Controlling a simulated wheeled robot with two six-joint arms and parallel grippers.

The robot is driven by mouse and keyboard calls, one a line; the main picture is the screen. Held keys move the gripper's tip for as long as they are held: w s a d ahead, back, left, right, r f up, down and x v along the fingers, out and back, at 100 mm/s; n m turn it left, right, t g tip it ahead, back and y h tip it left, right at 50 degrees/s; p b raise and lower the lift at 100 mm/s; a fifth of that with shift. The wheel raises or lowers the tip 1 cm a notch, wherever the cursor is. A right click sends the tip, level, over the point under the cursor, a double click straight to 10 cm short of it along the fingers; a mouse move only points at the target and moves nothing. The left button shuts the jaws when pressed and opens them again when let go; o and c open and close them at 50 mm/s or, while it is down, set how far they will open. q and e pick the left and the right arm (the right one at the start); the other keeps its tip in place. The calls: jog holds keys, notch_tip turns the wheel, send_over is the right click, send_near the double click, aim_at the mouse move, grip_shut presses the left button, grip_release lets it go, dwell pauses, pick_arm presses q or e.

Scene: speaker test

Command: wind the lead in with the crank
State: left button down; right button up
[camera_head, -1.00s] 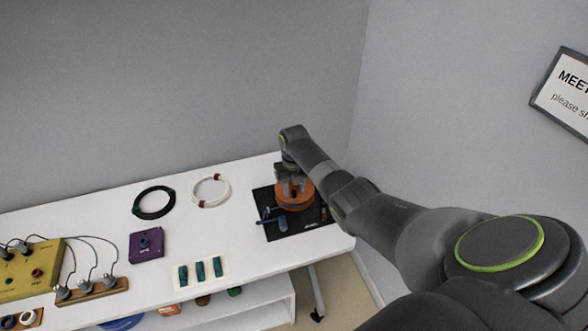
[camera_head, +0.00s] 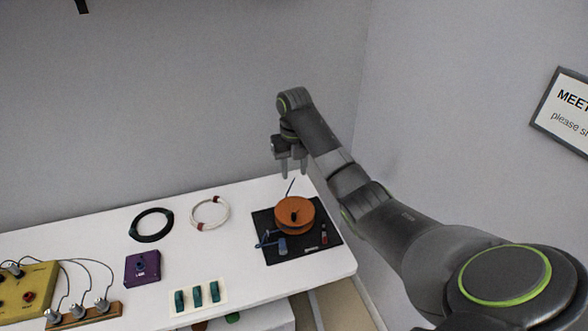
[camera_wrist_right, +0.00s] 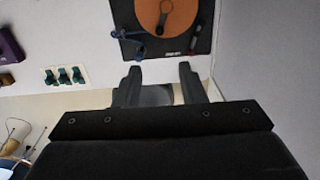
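An orange reel drum (camera_head: 283,222) sits on a black mat (camera_head: 317,255) at the right end of the white table. It also shows in the right wrist view (camera_wrist_right: 180,14). A dark crank (camera_wrist_right: 162,18) lies across the drum's top. A thin blue lead (camera_head: 264,242) and a small blue block (camera_head: 282,247) are on the mat at the drum's near left. The lead also shows in the right wrist view (camera_wrist_right: 121,34). My right gripper (camera_head: 293,172) is open and empty, above and behind the drum, apart from it. My left gripper is out of view.
A small red-ended item (camera_head: 324,238) lies right of the drum. To the left are a white cable coil (camera_head: 222,222), a black coil (camera_head: 137,236), a purple box (camera_head: 142,267) and several teal pieces (camera_head: 197,296). A yellow box (camera_head: 28,285) with grey leads stands far left.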

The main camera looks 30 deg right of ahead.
dwell(0.3)
jog(key=m+t+h+b, duration=0.3)
jog(key=m+t+b, duration=1)
jog(key=m, duration=2.3)
send_near(294, 215)
jog(key=x, duration=1.2)
jog(key=shift+w+d+b, duration=0.15)
jog(key=shift+w+b, duration=0.05)
jog(key=shift+b, duration=0.1)
jog(key=shift+c, duration=0.5)
grip_shut()
